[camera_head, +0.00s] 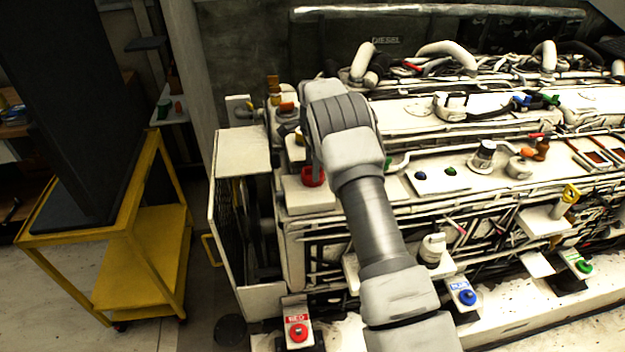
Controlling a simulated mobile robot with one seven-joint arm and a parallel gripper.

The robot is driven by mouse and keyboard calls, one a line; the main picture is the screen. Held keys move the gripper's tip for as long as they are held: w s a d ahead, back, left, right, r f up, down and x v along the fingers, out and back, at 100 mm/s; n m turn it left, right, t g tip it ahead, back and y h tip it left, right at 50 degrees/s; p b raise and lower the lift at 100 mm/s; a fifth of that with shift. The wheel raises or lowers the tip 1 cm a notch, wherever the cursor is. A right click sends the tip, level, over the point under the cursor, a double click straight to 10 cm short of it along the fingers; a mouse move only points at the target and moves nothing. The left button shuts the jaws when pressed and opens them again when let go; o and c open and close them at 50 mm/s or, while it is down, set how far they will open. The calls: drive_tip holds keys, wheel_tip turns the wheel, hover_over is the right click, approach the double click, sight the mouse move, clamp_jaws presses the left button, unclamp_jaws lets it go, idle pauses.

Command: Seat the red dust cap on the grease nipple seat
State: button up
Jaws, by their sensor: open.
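My arm reaches up from the bottom of the head view, and its wrist is bent over the left part of the engine. My gripper (308,155) is mostly hidden by the wrist and points down close to a red cup-shaped piece (314,177). That piece is on a pale block at the engine's left end. It is open, and I cannot see whether it touches the piece. A round red knob-like piece (298,332) sits on a stand labelled RED at the lower front. I cannot tell for certain which red piece is the dust cap or which is the grease nipple seat.
A stand with a blue piece (467,297) and one with a green piece (584,266) are at the front right. Small blue and green pieces sit on a pale plate (445,182). Pipes crowd the engine. An open hatch door (228,235) and yellow cart (140,270) are left.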

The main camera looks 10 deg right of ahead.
drive_tip(key=shift+r+p, duration=1.95)
drive_tip(key=shift+r, duration=1.6)
drive_tip(key=shift+s+f, duration=0.1)
